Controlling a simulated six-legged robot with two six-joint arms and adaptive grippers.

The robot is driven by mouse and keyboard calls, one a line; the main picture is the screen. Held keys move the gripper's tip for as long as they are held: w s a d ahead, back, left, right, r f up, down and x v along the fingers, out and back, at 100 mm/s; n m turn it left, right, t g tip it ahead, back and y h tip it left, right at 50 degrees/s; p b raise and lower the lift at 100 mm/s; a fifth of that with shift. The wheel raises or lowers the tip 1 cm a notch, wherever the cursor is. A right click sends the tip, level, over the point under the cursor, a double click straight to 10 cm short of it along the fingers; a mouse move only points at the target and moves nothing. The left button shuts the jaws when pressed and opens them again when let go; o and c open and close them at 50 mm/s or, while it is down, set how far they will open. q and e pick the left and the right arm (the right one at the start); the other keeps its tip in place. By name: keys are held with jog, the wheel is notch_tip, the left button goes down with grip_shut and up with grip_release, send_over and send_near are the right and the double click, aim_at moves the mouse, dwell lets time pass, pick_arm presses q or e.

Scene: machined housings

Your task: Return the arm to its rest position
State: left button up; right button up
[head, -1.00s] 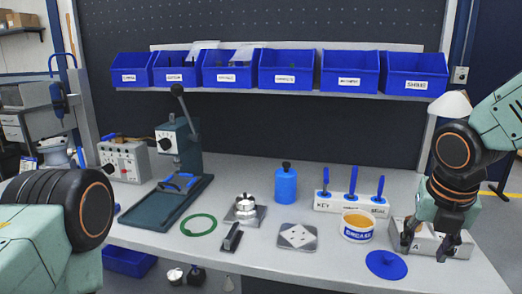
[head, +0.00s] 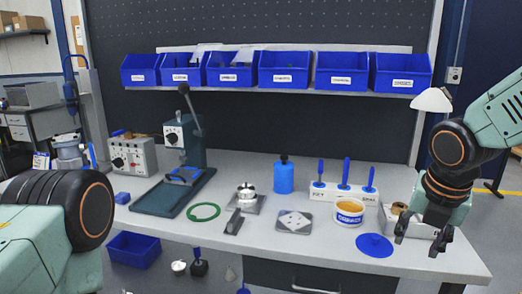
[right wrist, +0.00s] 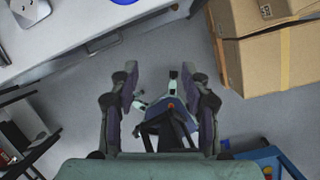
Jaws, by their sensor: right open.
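My right gripper (head: 422,240) is open and empty in the head view, with its fingers pointing down at the right end of the workbench (head: 300,262). It hangs in front of a white box (head: 400,218), which it partly hides. In the right wrist view the open fingers (right wrist: 160,100) have nothing between them but the floor and parts of my own body below. My left arm shows at the lower left of the head view, but its gripper is out of the picture.
A grease tub (head: 349,212) and its blue lid (head: 374,246) lie left of the right gripper. A tool block (head: 345,192), blue bottle (head: 284,178) and press (head: 172,190) stand farther left. Cardboard boxes (right wrist: 262,60) stand on the floor in the right wrist view.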

jog(key=w+a+m+t+y, duration=0.2)
jog(key=w+a+m+t, duration=0.15)
jog(key=m, duration=0.65)
jog(key=s+a+f+m, duration=0.2)
jog(key=a+f+m, duration=0.2)
jog(key=f+m, duration=0.8)
pick_arm(q)
jog(key=shift+w+a+f, duration=0.1)
jog(key=shift+w, duration=0.3)
pick_arm(e)
jog(key=s+f+m+g, duration=0.3)
jog(key=s+f, duration=0.8)
jog(key=s, duration=0.4)
jog(key=s+d+f+m+g+h, duration=0.1)
jog(key=s+f+m+g, duration=0.3)
jog(key=s+f, duration=0.7)
jog(key=s, duration=0.4)
jog(key=shift+s, duration=0.15)
